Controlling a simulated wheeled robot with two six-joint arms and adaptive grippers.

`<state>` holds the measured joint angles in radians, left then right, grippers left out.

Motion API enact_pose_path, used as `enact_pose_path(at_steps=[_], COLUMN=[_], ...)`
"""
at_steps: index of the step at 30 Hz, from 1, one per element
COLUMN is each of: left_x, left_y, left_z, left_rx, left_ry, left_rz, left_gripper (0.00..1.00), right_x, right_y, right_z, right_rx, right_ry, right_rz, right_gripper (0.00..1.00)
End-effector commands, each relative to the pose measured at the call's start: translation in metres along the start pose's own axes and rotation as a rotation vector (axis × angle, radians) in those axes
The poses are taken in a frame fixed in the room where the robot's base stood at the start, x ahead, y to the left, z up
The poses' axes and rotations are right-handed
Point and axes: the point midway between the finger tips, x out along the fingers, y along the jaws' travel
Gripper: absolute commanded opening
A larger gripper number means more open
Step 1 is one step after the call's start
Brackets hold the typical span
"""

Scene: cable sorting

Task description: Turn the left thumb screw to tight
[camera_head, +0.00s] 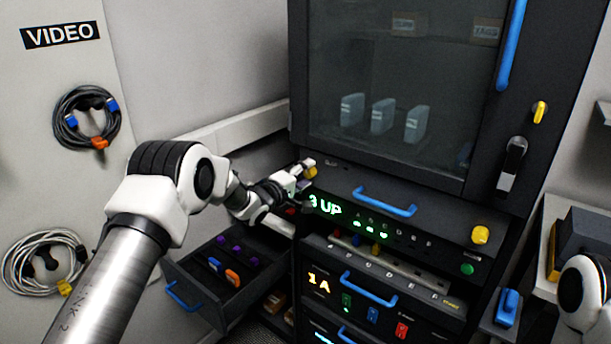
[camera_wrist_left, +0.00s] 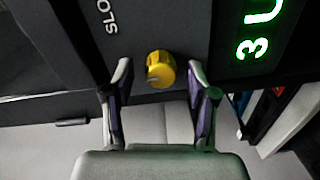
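The left thumb screw is a yellow knob (camera_wrist_left: 160,70) on the dark panel, left of the green "3 U" display (camera_wrist_left: 258,32) in the left wrist view. In the head view the knob (camera_head: 310,172) is partly covered by my left gripper (camera_head: 305,178). In the left wrist view my left gripper (camera_wrist_left: 160,95) is open, with one finger on each side of the knob and gaps to both. A matching yellow thumb screw (camera_head: 480,234) is at the panel's right end. My right gripper is not in view.
A blue handle (camera_head: 385,203) sticks out of the panel. An open drawer (camera_head: 214,272) lies below my left arm. A glass-door cabinet (camera_head: 385,80) stands above. Coiled cables (camera_head: 66,118) hang on the left wall.

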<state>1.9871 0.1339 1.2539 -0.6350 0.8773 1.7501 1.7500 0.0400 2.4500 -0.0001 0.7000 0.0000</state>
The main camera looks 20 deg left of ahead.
Motion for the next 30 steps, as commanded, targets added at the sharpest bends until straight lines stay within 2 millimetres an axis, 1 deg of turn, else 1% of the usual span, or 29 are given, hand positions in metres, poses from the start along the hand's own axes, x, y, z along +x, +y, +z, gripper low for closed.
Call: enact_pose_path(at_steps=[5,8,11,18,21,25,30], left_x=[-0.001,-0.007,-0.023,-0.086,-0.106,-0.119,-0.121], left_y=[-0.001,-0.001,-0.001,-0.001,-0.001,-0.001,-0.001], left_z=[0.001,0.000,0.000,-0.001,-0.001,-0.001,-0.001], left_rx=[0.000,-0.001,-0.003,-0.005,-0.005,-0.002,0.000], left_ry=[-0.001,-0.001,0.000,0.001,0.002,0.001,-0.001], left_rz=[-0.002,-0.002,-0.003,-0.003,-0.002,0.000,-0.001], left_gripper=[0.57,0.57,0.57,0.57,0.57,0.57,0.57], right_x=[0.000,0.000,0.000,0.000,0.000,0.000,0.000], right_y=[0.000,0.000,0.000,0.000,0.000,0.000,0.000], right_z=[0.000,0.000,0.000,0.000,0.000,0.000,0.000], right_rx=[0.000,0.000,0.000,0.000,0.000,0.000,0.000], right_ry=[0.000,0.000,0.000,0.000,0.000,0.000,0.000], right_rz=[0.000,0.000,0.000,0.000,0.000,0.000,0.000], right_gripper=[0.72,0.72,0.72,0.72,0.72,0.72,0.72])
